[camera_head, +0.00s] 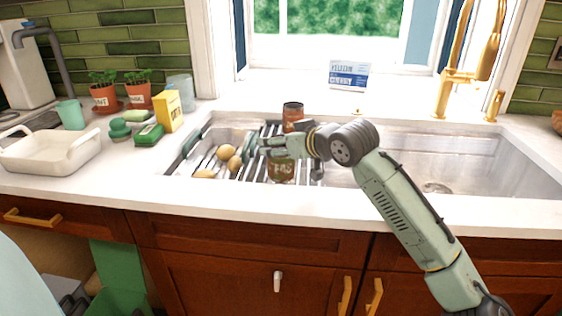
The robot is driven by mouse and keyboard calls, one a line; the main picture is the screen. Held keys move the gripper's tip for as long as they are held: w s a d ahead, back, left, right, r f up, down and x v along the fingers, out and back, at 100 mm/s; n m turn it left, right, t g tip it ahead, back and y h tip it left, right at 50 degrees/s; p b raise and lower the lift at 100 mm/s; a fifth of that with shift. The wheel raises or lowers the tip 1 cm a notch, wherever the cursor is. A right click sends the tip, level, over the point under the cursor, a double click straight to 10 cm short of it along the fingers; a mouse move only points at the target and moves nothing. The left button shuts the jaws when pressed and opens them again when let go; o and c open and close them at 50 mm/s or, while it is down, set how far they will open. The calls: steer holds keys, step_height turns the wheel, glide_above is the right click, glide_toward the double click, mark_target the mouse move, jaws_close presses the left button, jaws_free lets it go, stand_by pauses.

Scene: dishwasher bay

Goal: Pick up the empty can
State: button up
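Two cans stand at the drying rack (226,170) on the left side of the sink. One brown can (292,112) stands behind my arm, with a dark top; I cannot tell whether it is open. The other can (281,172), brown with pale lettering, is in front of and below my gripper, which hides its upper part. I cannot tell which can is empty. My gripper (252,148) reaches left over the rack, between the two cans in the picture. Its fingers are small and partly blended with the rack, so their opening is unclear. No can is visibly held.
Several yellowish round items (226,152) lie on the rack's left part. A yellow box (168,110), green sponge (149,135) and white dish (50,150) stand left. A gold faucet (456,78) rises behind the sink. The right basin (440,160) looks clear beyond my arm.

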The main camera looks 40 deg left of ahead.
steer(key=c, duration=0.9)
steer(key=shift+r, duration=0.1)
steer(key=s+a+r+p, duration=0.1)
steer(key=s+a+p, duration=0.1)
steer(key=a, duration=0.3)
steer(key=s+a+r+p, duration=0.1)
steer(key=s+a, duration=0.3)
steer(key=a, duration=0.1)
steer(key=s+a+r+p, duration=0.1)
steer(key=s+a+p, duration=0.1)
steer(key=a, duration=0.3)
steer(key=shift+s+a+r+p, duration=0.2)
steer(key=shift+s+p, duration=0.1)
steer(key=shift+s, duration=0.4)
